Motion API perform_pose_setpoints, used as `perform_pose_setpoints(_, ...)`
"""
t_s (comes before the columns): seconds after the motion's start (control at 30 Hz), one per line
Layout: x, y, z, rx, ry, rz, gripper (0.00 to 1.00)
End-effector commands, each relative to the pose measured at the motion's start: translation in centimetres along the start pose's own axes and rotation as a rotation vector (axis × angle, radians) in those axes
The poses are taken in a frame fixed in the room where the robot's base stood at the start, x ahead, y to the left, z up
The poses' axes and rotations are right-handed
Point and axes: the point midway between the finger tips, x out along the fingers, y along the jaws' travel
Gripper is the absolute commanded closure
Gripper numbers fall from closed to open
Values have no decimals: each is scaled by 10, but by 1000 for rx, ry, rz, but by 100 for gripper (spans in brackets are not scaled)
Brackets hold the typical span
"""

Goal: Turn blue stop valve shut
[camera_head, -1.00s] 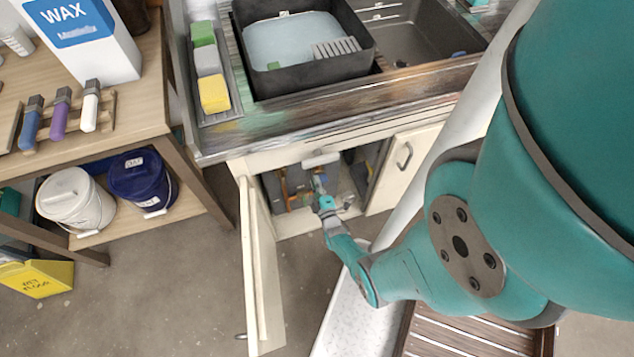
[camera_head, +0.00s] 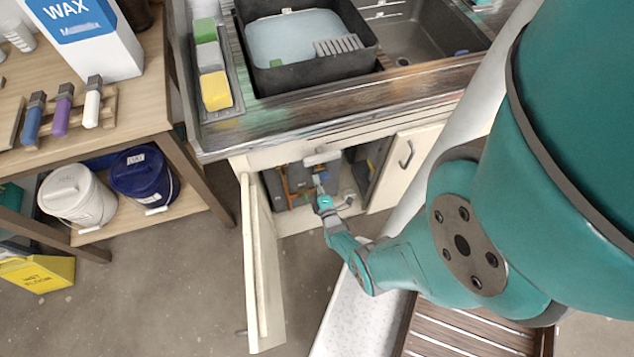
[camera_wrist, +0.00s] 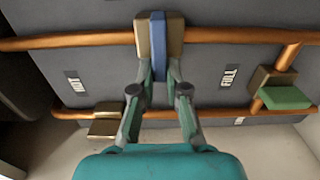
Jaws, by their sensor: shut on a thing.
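In the wrist view the blue stop valve's flat blue handle (camera_wrist: 158,46) stands upright in the picture, crosswise to the upper copper pipe (camera_wrist: 70,41). Its brass body (camera_wrist: 176,30) sits on that pipe. My gripper (camera_wrist: 159,72) is shut on the blue handle, with one finger on each side of its lower part. In the head view my gripper (camera_head: 319,188) reaches inside the open under-sink cabinet. The blue handle is small and partly hidden there.
A green-handled valve (camera_wrist: 286,98) is on the right of the pipework; a brass-coloured valve (camera_wrist: 107,120) is at lower left. The open cabinet door (camera_head: 262,265) stands left of my arm. Buckets (camera_head: 143,175) sit on the left shelf.

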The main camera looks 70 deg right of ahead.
Motion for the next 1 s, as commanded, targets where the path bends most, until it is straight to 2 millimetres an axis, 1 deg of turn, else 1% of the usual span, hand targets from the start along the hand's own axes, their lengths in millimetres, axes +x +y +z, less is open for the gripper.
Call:
perform_pose_setpoints(0.17,0,0,-1,-2,3,-2,100)
perform_pose_setpoints(0.2,0,0,-1,-2,4,-3,82)
perform_pose_setpoints(0.27,0,0,-1,-1,3,-2,66)
perform_pose_setpoints(0.3,0,0,-1,-1,3,-2,61)
perform_pose_setpoints(0.67,-3,0,0,0,1,-2,61)
perform_pose_setpoints(0.83,-20,-1,0,0,1,-3,61)
perform_pose_setpoints(1.0,-48,-2,0,0,2,-4,61)
